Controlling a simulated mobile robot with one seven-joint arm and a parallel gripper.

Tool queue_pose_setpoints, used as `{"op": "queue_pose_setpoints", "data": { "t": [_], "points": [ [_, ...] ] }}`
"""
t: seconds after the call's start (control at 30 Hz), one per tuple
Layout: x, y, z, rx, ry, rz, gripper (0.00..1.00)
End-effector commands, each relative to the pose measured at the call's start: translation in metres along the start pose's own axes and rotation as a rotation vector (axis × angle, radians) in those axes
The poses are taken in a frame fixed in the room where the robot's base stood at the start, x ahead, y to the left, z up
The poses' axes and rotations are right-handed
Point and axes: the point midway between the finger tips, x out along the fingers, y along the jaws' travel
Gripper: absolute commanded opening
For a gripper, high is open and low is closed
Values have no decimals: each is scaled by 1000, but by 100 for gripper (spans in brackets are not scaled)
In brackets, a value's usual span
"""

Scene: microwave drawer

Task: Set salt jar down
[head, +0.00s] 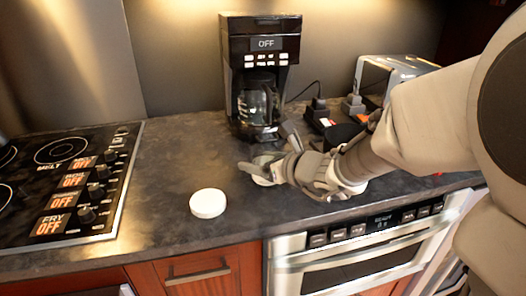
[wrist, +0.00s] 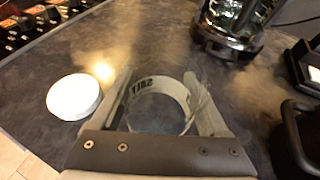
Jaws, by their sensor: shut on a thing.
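The salt jar (wrist: 158,92) is clear glass with a white band lettered SALT. In the wrist view it sits between the two fingers of my gripper (wrist: 163,84), which is shut on it. In the head view my gripper (head: 270,163) holds the jar (head: 262,178) low over the dark counter (head: 160,210), in front of the coffee maker. I cannot tell whether the jar's base touches the counter. A round white lid (head: 208,203) lies on the counter to the left of the jar; it also shows in the wrist view (wrist: 73,97).
A black coffee maker (head: 262,60) with a glass carafe stands behind my gripper. A toaster (head: 385,75) and dark items are at the back right. A stove top (head: 70,180) is at left. The counter around the lid is clear; a microwave drawer (head: 360,262) is below its front edge.

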Motion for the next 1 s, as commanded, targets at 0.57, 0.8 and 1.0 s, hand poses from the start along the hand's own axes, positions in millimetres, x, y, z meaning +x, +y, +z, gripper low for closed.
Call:
{"op": "queue_pose_setpoints", "data": {
  "t": [0.57, 0.8, 1.0],
  "points": [
    [12, -1, -32, 1, 1, -1, 21],
    [13, -1, -32, 1, 1, 0, 100],
    [12, -1, -32, 1, 1, 0, 100]
  ]
}}
